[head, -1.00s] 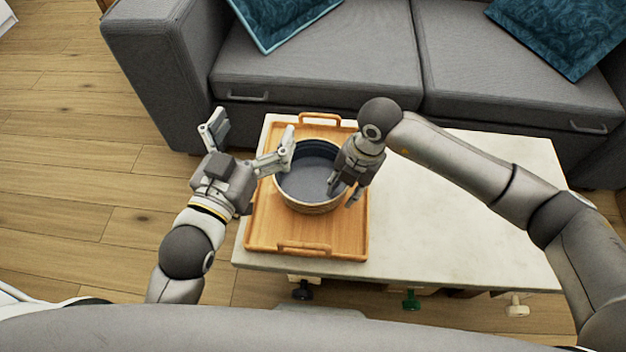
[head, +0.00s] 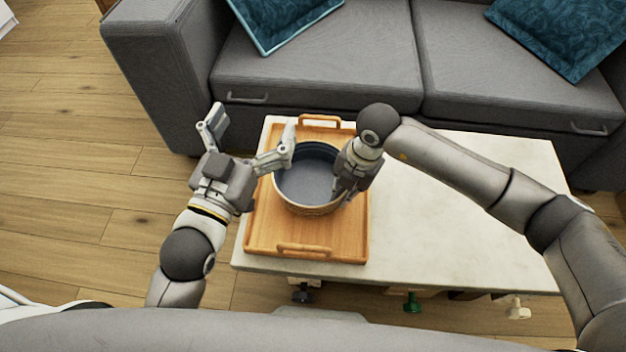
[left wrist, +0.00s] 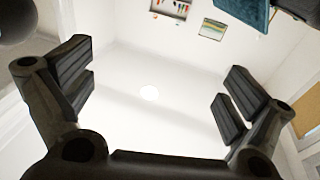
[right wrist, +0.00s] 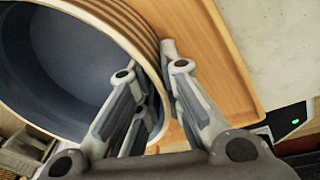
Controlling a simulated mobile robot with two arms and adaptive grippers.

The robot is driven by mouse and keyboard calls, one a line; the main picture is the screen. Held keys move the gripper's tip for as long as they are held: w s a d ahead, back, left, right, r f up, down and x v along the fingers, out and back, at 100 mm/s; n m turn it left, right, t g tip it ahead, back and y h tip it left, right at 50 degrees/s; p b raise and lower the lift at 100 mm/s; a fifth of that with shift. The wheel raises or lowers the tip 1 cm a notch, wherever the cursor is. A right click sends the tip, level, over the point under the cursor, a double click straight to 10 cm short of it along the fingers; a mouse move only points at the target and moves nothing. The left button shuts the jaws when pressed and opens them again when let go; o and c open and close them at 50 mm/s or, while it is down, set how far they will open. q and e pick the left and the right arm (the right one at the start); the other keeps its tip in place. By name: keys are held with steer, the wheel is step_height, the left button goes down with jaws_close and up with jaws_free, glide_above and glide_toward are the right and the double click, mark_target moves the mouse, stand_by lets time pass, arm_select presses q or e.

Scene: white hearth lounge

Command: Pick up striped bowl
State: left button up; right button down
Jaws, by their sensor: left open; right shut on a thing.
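The striped bowl (head: 308,180) is round and deep, with a grey-blue inside. It sits upright over the wooden tray (head: 262,235) in the head view; I cannot tell whether it touches the tray. In the right wrist view its striped outer wall (right wrist: 118,18) is close up. My right gripper (head: 345,190) is shut on the bowl's right wall, one finger inside and one outside, as the right wrist view (right wrist: 160,95) also shows. My left gripper (head: 250,142) is open and empty at the bowl's left, with one finger near the rim. The left wrist view shows its spread fingers (left wrist: 155,90) against a white wall.
The tray lies on the left part of a pale table (head: 460,210), whose right part is clear. A grey sofa (head: 320,65) with teal cushions (head: 280,15) stands behind. Wooden floor (head: 70,190) is open at the left.

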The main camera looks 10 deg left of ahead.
steer(key=shift+r, duration=0.25)
